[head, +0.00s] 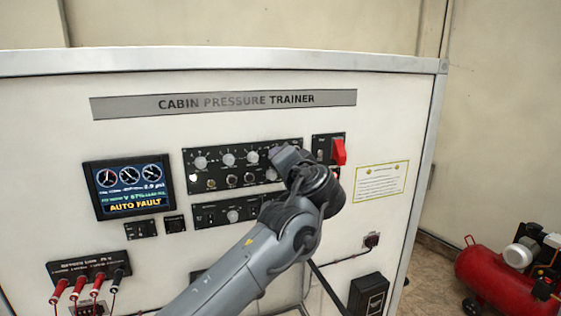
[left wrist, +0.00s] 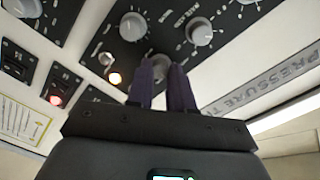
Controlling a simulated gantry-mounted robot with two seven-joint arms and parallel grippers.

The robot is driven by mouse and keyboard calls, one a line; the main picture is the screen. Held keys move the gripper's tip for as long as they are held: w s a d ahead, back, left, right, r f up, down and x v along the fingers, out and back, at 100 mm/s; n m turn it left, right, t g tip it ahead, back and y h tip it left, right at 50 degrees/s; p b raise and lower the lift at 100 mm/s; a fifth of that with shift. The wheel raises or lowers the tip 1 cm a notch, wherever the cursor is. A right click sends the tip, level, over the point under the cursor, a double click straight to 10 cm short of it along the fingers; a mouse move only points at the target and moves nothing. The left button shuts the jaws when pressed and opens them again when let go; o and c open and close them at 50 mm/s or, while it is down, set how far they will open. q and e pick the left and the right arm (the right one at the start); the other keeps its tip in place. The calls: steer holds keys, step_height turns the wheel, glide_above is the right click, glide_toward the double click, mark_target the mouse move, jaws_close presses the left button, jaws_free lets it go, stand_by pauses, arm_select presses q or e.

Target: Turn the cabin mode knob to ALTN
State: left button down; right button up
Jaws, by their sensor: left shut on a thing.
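The black control panel (head: 222,179) on the cabin pressure trainer carries a row of round grey knobs. My left gripper (head: 278,152) is at the right end of this panel and covers part of it. In the left wrist view the two dark fingers (left wrist: 164,82) of my left gripper are closed around a grey knob (left wrist: 161,62), pointing at the panel. I cannot read that knob's label or its pointer; the fingers hide most of it. My right gripper is in neither view.
A display (head: 128,187) reads AUTO FAULT. A red switch handle (head: 339,152) stands out just right of my left gripper. A red compressor (head: 490,277) stands on the floor at right.

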arm_select(q)
steer(key=c, duration=1)
jaws_free()
steer(key=shift+s, duration=0.1)
steer(key=b+v, duration=0.5)
steer(key=v, duration=0.5)
steer(key=shift+s, duration=0.3)
steer(key=shift+s+d+r, duration=0.1)
steer(key=shift+d, duration=0.05)
